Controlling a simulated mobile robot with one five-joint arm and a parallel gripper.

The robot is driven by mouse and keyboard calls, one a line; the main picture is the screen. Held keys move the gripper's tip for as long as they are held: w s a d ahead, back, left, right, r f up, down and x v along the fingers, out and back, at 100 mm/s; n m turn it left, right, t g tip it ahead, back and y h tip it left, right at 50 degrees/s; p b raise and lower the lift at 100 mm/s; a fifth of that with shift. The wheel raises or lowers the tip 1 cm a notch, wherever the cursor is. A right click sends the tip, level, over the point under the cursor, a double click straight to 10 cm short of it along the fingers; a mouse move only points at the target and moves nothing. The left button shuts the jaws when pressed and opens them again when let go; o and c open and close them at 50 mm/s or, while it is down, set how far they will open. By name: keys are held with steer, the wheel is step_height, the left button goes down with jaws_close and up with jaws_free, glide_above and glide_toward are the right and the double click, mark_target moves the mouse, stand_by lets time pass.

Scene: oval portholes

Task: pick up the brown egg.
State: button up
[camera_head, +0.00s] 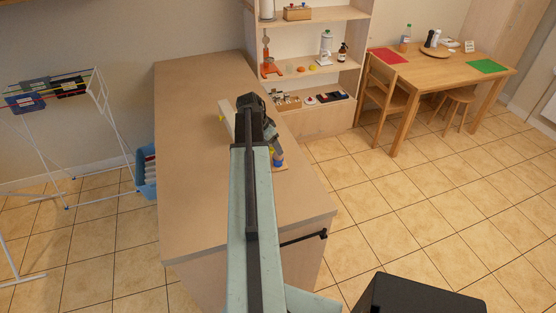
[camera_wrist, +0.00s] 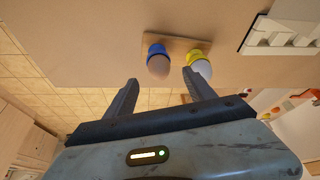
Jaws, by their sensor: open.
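The brown egg (camera_wrist: 158,67) sits in a blue ring-like cup (camera_wrist: 156,49) in the wrist view. A white egg (camera_wrist: 202,69) in a yellow cup (camera_wrist: 199,55) is to its right. Both cups stand on a small wooden board (camera_wrist: 178,41) on the counter. My gripper (camera_wrist: 160,80) is open and empty, its two fingers apart. The brown egg appears between the fingertip directions, just beyond them, with no contact visible. In the head view my arm hides much of this spot; a bit of blue cup (camera_head: 278,163) shows beside my gripper.
The counter (camera_head: 193,170) is mostly bare around the board. A white slotted object (camera_wrist: 282,37) lies to the right in the wrist view. Behind the counter stands a shelf (camera_head: 312,72) with small items. A dining table (camera_head: 440,68) and chair (camera_head: 385,98) are at right.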

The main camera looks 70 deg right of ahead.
steer(key=b+x, duration=0.4)
steer(key=x, duration=0.1)
steer(key=shift+s+f+b, duration=0.15)
steer(key=shift+f+b, duration=0.2)
steer(key=shift+f, duration=0.05)
steer(key=shift+r, duration=0.2)
steer(key=c, duration=0.9)
